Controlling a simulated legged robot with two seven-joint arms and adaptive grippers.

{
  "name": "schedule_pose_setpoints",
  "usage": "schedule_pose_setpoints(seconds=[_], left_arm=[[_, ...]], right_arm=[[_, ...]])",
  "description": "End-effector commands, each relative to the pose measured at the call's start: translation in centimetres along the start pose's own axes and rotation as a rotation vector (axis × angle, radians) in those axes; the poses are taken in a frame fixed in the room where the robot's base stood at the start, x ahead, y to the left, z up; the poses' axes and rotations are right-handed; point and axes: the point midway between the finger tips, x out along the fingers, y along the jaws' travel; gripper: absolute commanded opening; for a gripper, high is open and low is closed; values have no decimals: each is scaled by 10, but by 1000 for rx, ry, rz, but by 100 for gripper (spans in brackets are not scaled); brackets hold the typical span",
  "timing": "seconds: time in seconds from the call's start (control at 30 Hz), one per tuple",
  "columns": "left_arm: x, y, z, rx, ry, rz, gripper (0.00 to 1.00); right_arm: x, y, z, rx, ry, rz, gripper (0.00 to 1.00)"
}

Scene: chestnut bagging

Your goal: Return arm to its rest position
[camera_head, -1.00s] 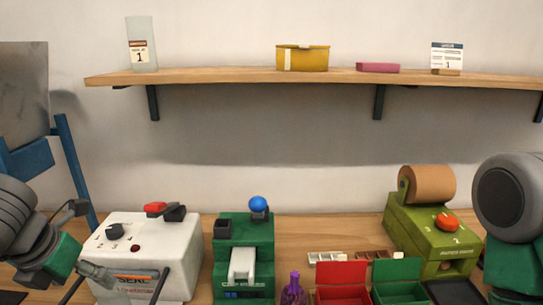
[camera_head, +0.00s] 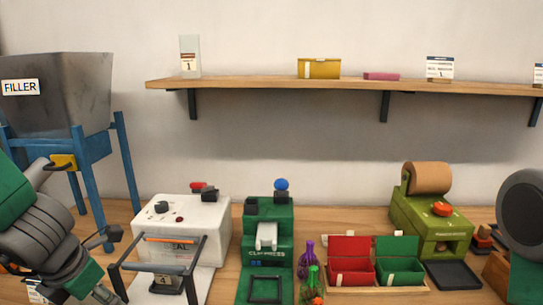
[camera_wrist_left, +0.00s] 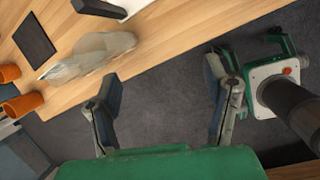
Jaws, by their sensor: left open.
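My left arm comes in from the lower left of the head view, where its green and grey gripper (camera_head: 108,290) is cut by the bottom edge, beside the white sealer. In the left wrist view the left gripper (camera_wrist_left: 160,98) is open, with two dark fingers wide apart and only grey floor seen between them. Nothing is held. My right arm shows as a grey joint at the right edge of the head view. A green part with a white plate at the right of the wrist view seems to be mine; its jaws are unclear.
The filler (camera_head: 55,95) stands left on blue legs. The white sealer (camera_head: 185,225), green press (camera_head: 268,240), red box (camera_head: 350,270), green box (camera_head: 400,270) and olive roll machine (camera_head: 430,225) line the table. A clear bag (camera_wrist_left: 90,55) lies near the table edge.

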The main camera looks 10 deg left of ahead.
Motion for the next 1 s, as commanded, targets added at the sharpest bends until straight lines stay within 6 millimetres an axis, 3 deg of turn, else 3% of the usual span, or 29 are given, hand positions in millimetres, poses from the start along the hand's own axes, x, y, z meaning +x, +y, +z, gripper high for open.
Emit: schedule_pose_setpoints(seconds=[0.27, 0.47, 0.63, 0.8, 0.9, 1.0], left_arm=[[44, -4, -40, 529, 123, 51, 70], [92, -18, -80, 1148, 231, 24, 70], [148, -58, -136, 1963, 244, -122, 70], [183, -114, -193, 2621, 58, -298, 70], [190, -140, -216, 2842, -72, -360, 70], [193, -153, -227, 2952, -153, -384, 70]], right_arm=[[5, 0, 0, 0, 0, 0, 40], [11, 0, 1, 0, 0, 0, 40], [18, 0, 1, 0, 0, 0, 40], [23, 0, 1, 0, 0, 0, 40], [24, 0, 1, 0, 0, 0, 40], [25, 0, 1, 0, 0, 0, 40]])
